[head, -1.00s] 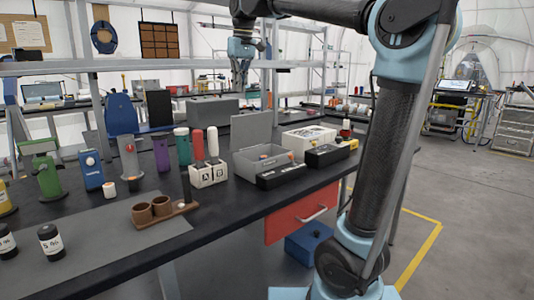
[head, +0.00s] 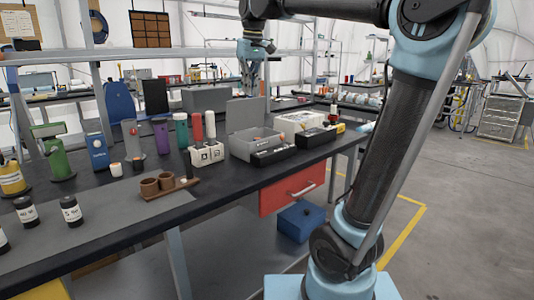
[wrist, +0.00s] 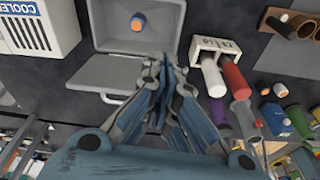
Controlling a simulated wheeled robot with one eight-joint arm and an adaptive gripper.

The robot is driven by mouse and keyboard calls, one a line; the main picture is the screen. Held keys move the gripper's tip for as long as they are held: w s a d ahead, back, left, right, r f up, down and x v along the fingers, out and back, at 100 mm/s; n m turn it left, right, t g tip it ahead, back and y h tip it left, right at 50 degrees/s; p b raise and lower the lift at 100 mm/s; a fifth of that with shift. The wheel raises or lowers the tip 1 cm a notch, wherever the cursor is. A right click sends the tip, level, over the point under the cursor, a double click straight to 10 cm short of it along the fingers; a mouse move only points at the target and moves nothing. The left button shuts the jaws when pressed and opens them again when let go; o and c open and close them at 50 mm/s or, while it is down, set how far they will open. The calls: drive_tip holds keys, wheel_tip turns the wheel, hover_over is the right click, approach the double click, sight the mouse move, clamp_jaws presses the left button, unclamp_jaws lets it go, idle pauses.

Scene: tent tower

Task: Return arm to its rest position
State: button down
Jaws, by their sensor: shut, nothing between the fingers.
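My arm rises from its light-blue base at the right of the head view, bends high up and reaches left over the bench. My gripper (head: 250,90) hangs pointing down above the far part of the bench, in front of the shelf rail. In the wrist view its fingers (wrist: 163,65) are drawn together and empty. An open grey case (wrist: 136,28) with an orange-topped round item (wrist: 138,22) inside lies below and beyond the fingertips. The gripper appears clear of everything.
The black bench (head: 105,195) carries a white two-hole block (head: 206,153), a brown cup holder (head: 168,189), black bottles (head: 71,211) and several coloured tubes. A red drawer front (head: 292,188) and blue box (head: 301,221) are below. Open floor (head: 470,215) lies to the right.

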drive_tip(key=s+d+f+m, duration=0.2)
drive_tip(key=s+d+f, duration=0.5)
drive_tip(key=f, duration=0.5)
drive_tip(key=s+d+f+m, duration=0.2)
drive_tip(key=s+d+f, duration=0.5)
drive_tip(key=f, duration=0.6)
drive_tip(key=s+d+f+m+h, duration=0.1)
drive_tip(key=s+d+f+m, duration=0.2)
drive_tip(key=s+d+f, duration=0.5)
drive_tip(key=d+f, duration=0.3)
drive_tip(key=f, duration=0.2)
drive_tip(key=shift+f+t, duration=0.2)
drive_tip(key=shift+t, duration=0.1)
drive_tip(key=shift+d, duration=0.1)
drive_tip(key=shift+w+f, duration=0.2)
drive_tip(key=shift+w, duration=0.25)
